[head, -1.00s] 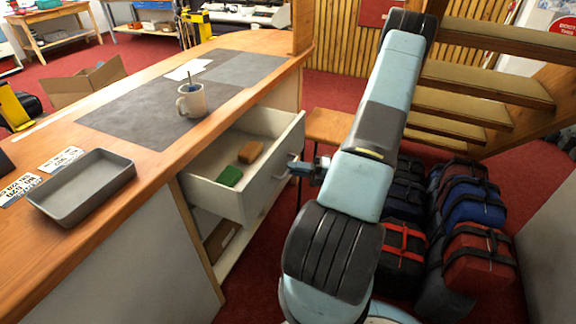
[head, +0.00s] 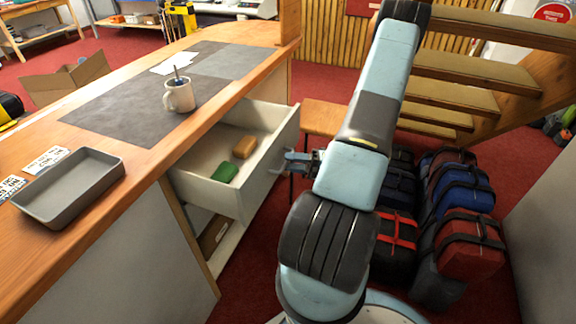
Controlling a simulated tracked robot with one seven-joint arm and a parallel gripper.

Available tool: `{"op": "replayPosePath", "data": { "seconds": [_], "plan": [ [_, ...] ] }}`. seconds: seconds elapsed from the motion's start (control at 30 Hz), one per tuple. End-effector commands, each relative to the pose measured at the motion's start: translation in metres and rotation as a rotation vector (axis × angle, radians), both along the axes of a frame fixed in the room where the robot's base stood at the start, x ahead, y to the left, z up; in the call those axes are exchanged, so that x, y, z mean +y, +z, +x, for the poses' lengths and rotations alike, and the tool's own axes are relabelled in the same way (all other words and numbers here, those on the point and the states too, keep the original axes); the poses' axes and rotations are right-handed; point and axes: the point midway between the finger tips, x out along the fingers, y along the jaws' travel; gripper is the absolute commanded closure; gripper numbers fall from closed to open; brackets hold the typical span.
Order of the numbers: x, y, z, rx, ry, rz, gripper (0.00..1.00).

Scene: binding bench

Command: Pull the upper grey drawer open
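The upper grey drawer (head: 238,190) is pulled well out of the bench and its inside is in view. A green block (head: 225,171) and a tan-brown block (head: 245,147) lie in it. My gripper (head: 284,162) is at the outer face of the drawer front, close to where its handle is. The handle is small and mostly hidden by the fingers. I cannot tell whether the fingers touch it or how far apart they are.
On the bench (head: 85,200) are a grey tray (head: 70,205), printed cards, a dark mat (head: 120,112) and a mug (head: 179,97) with something standing in it. An open lower compartment (head: 215,235) is under the drawer. Bags (head: 470,240) and stairs (head: 450,98) are at right.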

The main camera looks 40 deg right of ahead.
Motion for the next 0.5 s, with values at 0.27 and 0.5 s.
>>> {"op": "replayPosePath", "data": {
  "seconds": [0.27,0.5],
  "plan": [
    [-0.005,-0.001,-0.004,-0.001,0.000,0.001,0.62],
    [-0.037,-0.008,-0.024,-0.001,-0.002,0.000,0.62]
  ]
}}
